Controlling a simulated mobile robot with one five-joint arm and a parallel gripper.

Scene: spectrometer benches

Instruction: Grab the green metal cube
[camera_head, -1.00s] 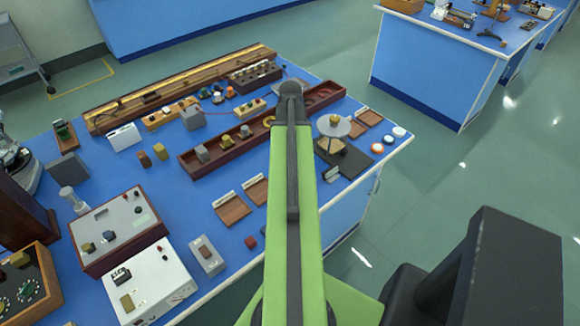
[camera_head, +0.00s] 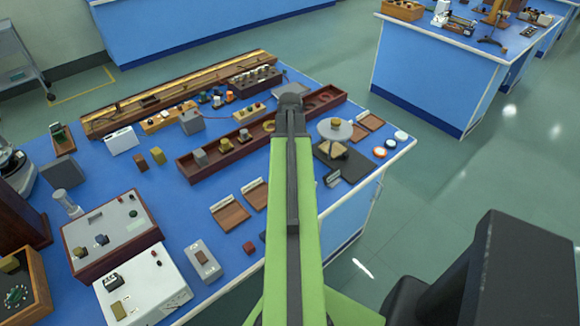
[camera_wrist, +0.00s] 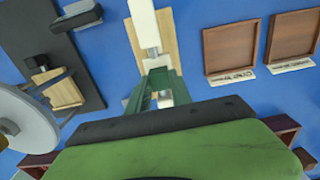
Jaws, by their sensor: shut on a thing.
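My arm reaches forward over the bench (camera_head: 90,195). In the head view its dark end (camera_head: 290,100) hides the jaws and whatever is under them. In the wrist view my gripper (camera_wrist: 160,88) shows beyond the green arm link and black band. I cannot tell whether the held thing touches the bench.
A grey disc on a stand (camera_head: 335,130) is right of my arm; it also shows in the wrist view (camera_wrist: 22,118). Wooden trays (camera_head: 230,212) lie on the left. A long dark red tray (camera_head: 215,166) runs beneath my arm's end. Several instrument boxes (camera_head: 145,284) stand front left.

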